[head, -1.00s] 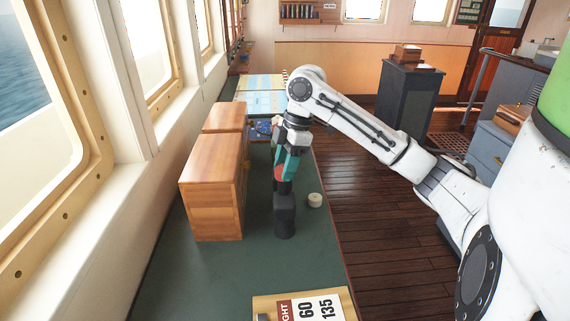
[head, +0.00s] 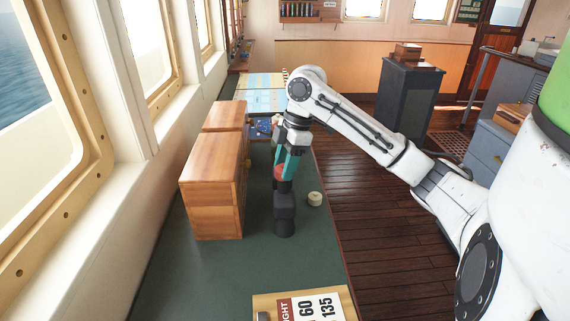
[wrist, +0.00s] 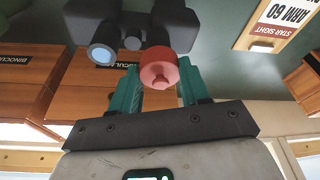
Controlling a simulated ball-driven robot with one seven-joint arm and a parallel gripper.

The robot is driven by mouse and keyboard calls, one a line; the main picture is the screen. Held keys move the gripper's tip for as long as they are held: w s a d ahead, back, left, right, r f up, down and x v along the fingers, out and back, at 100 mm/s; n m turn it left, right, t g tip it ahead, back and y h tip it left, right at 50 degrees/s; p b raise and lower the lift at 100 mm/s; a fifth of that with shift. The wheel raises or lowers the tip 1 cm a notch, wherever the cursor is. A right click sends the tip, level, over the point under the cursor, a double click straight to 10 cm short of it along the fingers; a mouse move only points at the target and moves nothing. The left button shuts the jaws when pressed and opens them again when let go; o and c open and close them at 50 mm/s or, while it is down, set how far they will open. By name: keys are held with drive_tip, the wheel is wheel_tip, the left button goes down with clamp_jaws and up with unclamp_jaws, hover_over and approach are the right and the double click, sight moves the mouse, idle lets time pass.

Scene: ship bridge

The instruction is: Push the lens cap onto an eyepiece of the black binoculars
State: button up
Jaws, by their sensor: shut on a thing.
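The black binoculars (head: 285,218) stand upright on the green counter, beside the wooden box. In the wrist view they show at the top (wrist: 172,22), and one eyepiece (wrist: 102,52) is bare with a pale blue lens. The red lens cap (wrist: 158,72), with a small knob, is between the teal fingers of my gripper (wrist: 158,66). It lines up with the other eyepiece and covers most of its end; I cannot tell whether it is fully seated. In the head view the cap (head: 281,171) is at the top of the binoculars, and my gripper (head: 286,164) is shut on it from above.
A wooden box (head: 212,190) stands close left of the binoculars. A small cream round object (head: 315,198) lies to their right near the counter edge. A star sight board (head: 300,306) lies in front. The green counter (head: 190,275) between is clear.

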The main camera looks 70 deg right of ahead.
drive_tip(key=shift+f+b, duration=0.3)
drive_tip(key=shift+f, duration=0.5)
idle(0.9)
drive_tip(key=o, duration=1.5)
drive_tip(key=shift+r, duration=0.15)
drive_tip(key=shift+r+p, duration=3.05)
drive_tip(key=shift+r, duration=0.35)
drive_tip(key=shift+s+f, duration=0.1)
